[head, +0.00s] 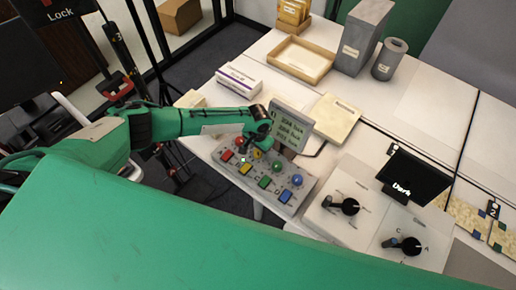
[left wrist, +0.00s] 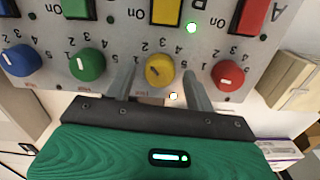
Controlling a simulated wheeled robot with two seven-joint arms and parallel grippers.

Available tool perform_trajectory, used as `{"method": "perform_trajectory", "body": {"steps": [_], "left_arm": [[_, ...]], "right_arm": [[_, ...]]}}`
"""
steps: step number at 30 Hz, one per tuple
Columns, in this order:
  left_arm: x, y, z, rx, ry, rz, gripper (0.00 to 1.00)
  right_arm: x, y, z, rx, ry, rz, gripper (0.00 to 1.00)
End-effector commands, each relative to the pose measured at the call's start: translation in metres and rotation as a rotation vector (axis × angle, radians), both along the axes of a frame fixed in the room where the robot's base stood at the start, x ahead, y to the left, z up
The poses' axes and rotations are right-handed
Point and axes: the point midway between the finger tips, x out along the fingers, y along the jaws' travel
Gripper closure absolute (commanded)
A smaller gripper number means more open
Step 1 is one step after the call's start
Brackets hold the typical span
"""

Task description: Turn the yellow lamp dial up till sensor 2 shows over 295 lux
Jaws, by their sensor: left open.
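The yellow dial (left wrist: 160,70) sits on a grey control panel (head: 271,196), in a row between the red dial (left wrist: 228,76) and the green dial (left wrist: 87,65). My left gripper (left wrist: 160,82) is open, with one finger on each side of the yellow dial. I cannot tell whether the fingers touch it. In the head view my left gripper (head: 257,145) is over the panel and partly hides the dial. A grey display (head: 290,128) behind the panel shows lines of text too small to read surely. My right gripper is not in view.
The blue dial (left wrist: 20,60) ends the row. A dark screen (head: 416,178) and two black knobs stand to the right. Boxes and a tray (head: 301,60) lie behind.

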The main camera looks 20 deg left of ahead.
Motion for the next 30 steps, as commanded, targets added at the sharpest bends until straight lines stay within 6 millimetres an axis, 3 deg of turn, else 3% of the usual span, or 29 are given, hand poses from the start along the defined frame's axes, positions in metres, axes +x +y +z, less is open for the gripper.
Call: {"method": "perform_trajectory", "body": {"steps": [9,16,30], "left_arm": [[-0.0002,-0.0002,-0.0022,0.0,0.0,-0.001,0.46],[-0.0002,-0.0001,-0.002,0.0,0.0,-0.001,0.9],[-0.0005,0.0,-0.0032,-0.001,0.0,-0.116,0.9]], "right_arm": [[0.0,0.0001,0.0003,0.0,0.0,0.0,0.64],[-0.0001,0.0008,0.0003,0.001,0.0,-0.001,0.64],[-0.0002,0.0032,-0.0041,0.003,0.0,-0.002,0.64]]}}
